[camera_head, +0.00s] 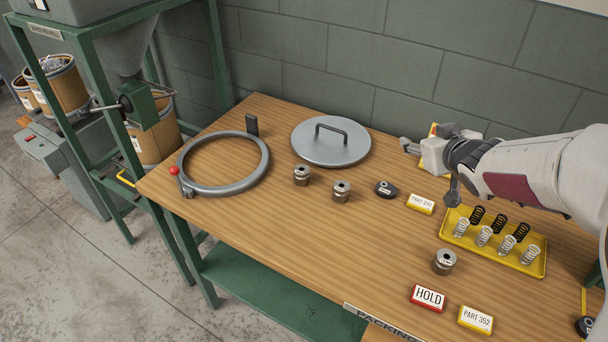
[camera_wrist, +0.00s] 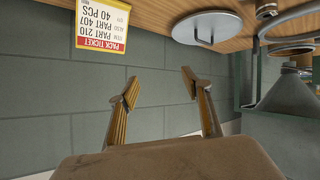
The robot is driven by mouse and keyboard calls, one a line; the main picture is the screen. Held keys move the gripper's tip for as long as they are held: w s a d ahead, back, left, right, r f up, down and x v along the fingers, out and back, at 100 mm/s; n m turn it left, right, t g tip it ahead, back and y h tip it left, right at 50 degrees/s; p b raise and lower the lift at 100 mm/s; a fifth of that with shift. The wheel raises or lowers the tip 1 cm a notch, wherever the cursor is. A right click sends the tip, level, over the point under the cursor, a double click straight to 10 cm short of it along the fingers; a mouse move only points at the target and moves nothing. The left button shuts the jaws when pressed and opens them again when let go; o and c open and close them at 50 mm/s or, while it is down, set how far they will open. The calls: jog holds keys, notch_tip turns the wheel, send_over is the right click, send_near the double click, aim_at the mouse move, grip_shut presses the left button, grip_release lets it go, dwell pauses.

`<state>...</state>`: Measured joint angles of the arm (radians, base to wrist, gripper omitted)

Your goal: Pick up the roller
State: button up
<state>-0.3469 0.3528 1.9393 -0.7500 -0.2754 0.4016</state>
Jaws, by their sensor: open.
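I cannot tell which is the one meant. My gripper (camera_head: 428,173) is above the right part of the table, its fingers apart and pointing left and down. It is empty and touches none of the cylinders. In the wrist view its two fingers (camera_wrist: 158,88) are spread, with only the grey wall between them.
A yellow tray (camera_head: 450,236) holds several springs below my arm. A grey lid (camera_head: 325,153) and a clamp ring (camera_head: 186,186) lie at the left.

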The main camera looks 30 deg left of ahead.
jog(key=a+f+n+g+y, duration=0.1)
jog(key=a+f+y, duration=0.1)
jog(key=a+f, duration=0.3)
jog(key=a+f+n+g+y, duration=0.1)
jog(key=a+f+n+y, duration=0.1)
jog(key=a, duration=0.5)
jog(key=n+g+y, duration=0.2)
jog(key=g, duration=0.2)
send_near(305, 172)
jog(key=w+a, duration=0.2)
jog(key=shift+w+a+f, duration=0.2)
jog(key=shift+a+f, duration=0.1)
jog(key=shift+f, duration=0.1)
jog(key=shift+s+a+f+y, duration=0.25)
jog(key=shift+s+a+y, duration=0.05)
jog(key=shift+x, duration=1.3)
jog(key=shift+f, duration=0.1)
jog(key=shift+w+a+f, duration=0.1)
jog(key=shift+a+f, duration=0.25)
jog(key=shift+a, duration=0.3)
jog(key=shift+w+a+f, duration=0.1)
jog(key=shift+a+f, duration=0.3)
jog(key=shift+a, duration=0.2)
jog(key=shift+x, duration=1.1)
